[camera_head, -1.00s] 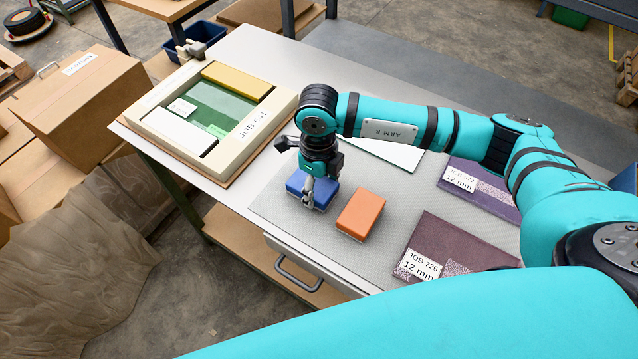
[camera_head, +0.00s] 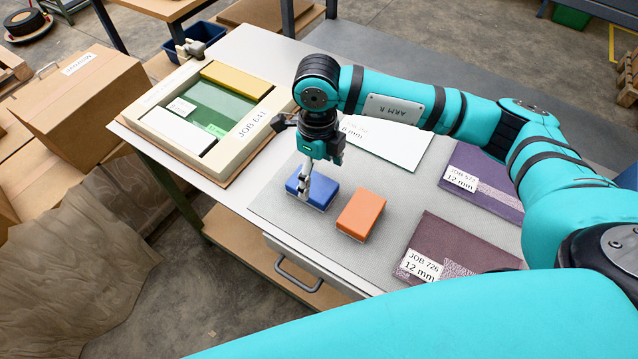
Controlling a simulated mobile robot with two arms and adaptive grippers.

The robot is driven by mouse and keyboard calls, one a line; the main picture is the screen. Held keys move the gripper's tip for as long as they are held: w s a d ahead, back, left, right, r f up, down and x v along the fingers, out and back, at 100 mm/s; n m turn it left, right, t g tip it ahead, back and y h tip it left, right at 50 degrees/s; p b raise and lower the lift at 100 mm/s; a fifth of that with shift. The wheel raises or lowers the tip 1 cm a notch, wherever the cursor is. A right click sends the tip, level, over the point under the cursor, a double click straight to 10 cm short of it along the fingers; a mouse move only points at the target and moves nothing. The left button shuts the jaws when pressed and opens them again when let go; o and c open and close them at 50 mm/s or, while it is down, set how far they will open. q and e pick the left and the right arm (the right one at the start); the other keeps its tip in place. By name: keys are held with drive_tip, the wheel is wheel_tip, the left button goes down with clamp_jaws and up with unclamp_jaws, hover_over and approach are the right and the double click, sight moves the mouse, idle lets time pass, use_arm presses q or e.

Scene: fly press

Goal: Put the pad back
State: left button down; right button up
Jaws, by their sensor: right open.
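A blue pad (camera_head: 320,191) and an orange pad (camera_head: 361,215) lie side by side on a grey textured mat (camera_head: 290,217). My right gripper (camera_head: 304,192) points down at the left end of the blue pad, its jaws open. The fingers overlap the pad in the view; I cannot tell whether they touch it. A cream tray (camera_head: 236,150) labelled JOB 641 stands at the table's left. It holds a yellow block (camera_head: 235,79), a green panel (camera_head: 218,107) and a white block (camera_head: 178,130). My left gripper is out of view.
A white sheet (camera_head: 392,141) lies behind my right arm, partly hidden. Dark purple sheets marked JOB 577 (camera_head: 482,178) and JOB 726 (camera_head: 452,246) lie to the right. A drawer handle (camera_head: 298,279) juts from the table front. Cardboard boxes (camera_head: 88,100) stand left.

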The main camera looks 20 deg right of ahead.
sight(318, 185)
wheel_tip(318, 185, up, 7)
drive_tip(key=shift+w+b, duration=0.2)
drive_tip(key=shift+b, duration=0.2)
idle(0.4)
